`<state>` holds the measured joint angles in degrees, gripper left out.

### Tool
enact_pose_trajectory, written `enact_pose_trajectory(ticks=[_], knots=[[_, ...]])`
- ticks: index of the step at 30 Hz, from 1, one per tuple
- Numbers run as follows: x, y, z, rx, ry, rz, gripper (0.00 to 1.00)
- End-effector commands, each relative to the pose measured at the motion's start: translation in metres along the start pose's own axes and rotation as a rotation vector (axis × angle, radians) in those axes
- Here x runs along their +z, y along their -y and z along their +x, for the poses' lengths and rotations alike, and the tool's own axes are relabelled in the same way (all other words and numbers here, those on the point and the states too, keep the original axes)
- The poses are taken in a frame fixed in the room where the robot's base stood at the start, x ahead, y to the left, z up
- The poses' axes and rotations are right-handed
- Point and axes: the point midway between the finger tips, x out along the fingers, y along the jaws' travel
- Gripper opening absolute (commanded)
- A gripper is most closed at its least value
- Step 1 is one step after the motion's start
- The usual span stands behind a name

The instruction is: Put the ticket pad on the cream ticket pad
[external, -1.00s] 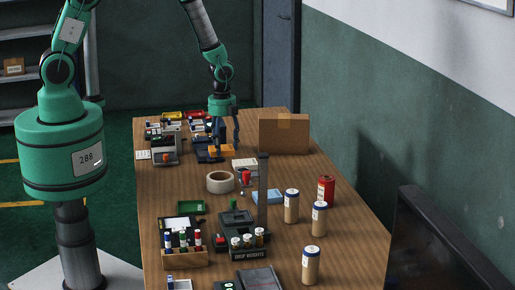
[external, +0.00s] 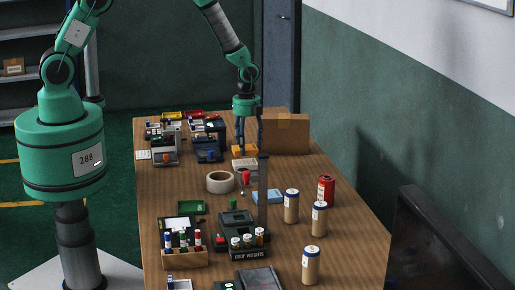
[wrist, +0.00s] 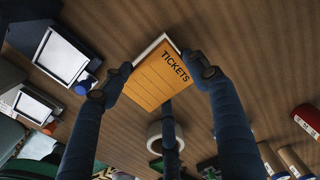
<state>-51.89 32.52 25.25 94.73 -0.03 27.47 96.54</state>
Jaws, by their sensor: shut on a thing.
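An orange ticket pad (external: 244,151) is held between the two fingers of my gripper (external: 246,146). In the wrist view the orange pad (wrist: 155,88), printed "TICKETS", sits between both fingertips of my gripper (wrist: 157,80). The cream ticket pad (external: 245,165) lies on the table just under and in front of the orange pad in the external view. In the wrist view only a pale edge of it (wrist: 148,47) shows past the orange pad, which hides the rest. I cannot tell whether the two pads touch.
A cardboard box (external: 286,134) stands close to the right of my gripper. Dark devices (external: 208,155) stand to the left.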

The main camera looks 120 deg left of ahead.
Motion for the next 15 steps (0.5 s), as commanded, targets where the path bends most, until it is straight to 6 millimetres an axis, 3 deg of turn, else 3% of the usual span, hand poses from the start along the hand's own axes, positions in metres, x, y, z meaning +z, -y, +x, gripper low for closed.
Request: enact_pose_trajectory(ticks=[9, 15], knots=[[0.0, 0.0, 0.028, 0.001, 0.0, 0.0, 0.32], [0.0, 0.0, 0.035, -0.001, 0.0, 0.0, 0.32]])
